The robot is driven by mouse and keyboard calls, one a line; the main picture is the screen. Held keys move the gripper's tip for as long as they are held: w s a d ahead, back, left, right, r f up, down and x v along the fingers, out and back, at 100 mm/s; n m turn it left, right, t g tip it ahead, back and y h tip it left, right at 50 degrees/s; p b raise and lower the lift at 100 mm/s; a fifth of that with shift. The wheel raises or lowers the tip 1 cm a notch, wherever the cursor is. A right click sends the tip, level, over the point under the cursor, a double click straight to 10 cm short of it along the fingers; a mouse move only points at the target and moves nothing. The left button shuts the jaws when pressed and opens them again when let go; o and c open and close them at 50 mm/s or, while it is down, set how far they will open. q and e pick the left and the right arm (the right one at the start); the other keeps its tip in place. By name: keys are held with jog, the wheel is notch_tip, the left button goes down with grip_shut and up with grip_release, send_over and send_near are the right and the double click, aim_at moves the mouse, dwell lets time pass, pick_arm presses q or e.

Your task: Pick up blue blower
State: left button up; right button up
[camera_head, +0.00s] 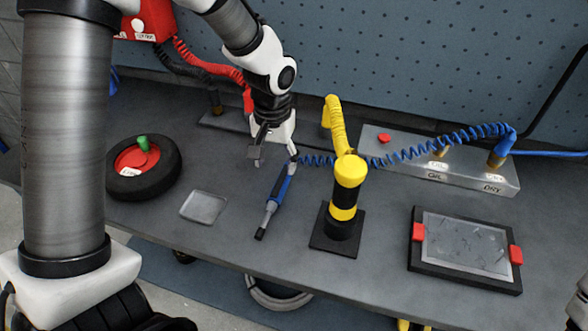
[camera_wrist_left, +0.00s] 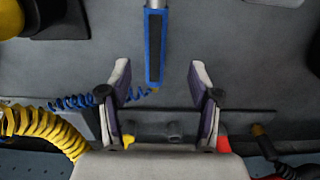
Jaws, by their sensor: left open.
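The blue blower (camera_head: 280,194) lies on the grey workbench in the head view, its nozzle toward the front edge and its blue coiled hose running right. In the left wrist view the blower (camera_wrist_left: 155,47) reaches in from the top, its blue and dark handle end near the space between the fingers. My left gripper (camera_head: 275,160) is open above the handle end, and its open fingers also show in the left wrist view (camera_wrist_left: 158,75). I cannot tell whether a finger touches the blower. No right gripper fingers show; only a bit of a part at the right edge.
A yellow and black post (camera_head: 347,190) stands close to the right of the blower. A small metal tray (camera_head: 203,207) and a black wheel with a red hub (camera_head: 144,168) lie to the left. A framed screen (camera_head: 465,247) lies at the right, before a metal block (camera_head: 445,167).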

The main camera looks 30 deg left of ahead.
aim_at(280, 183)
pick_arm(q)
jog(key=f, duration=0.4)
jog(key=f+p, duration=0.1)
jog(key=f, duration=0.2)
jog(key=shift+d+f, duration=0.1)
jog(key=shift+d, duration=0.25)
jog(key=shift+w+f, duration=0.3)
jog(key=shift+s+r, duration=0.1)
jog(key=shift+s, duration=0.05)
jog(key=shift+c, duration=0.3)
jog(key=shift+s, duration=0.1)
jog(key=c, duration=0.5)
grip_shut()
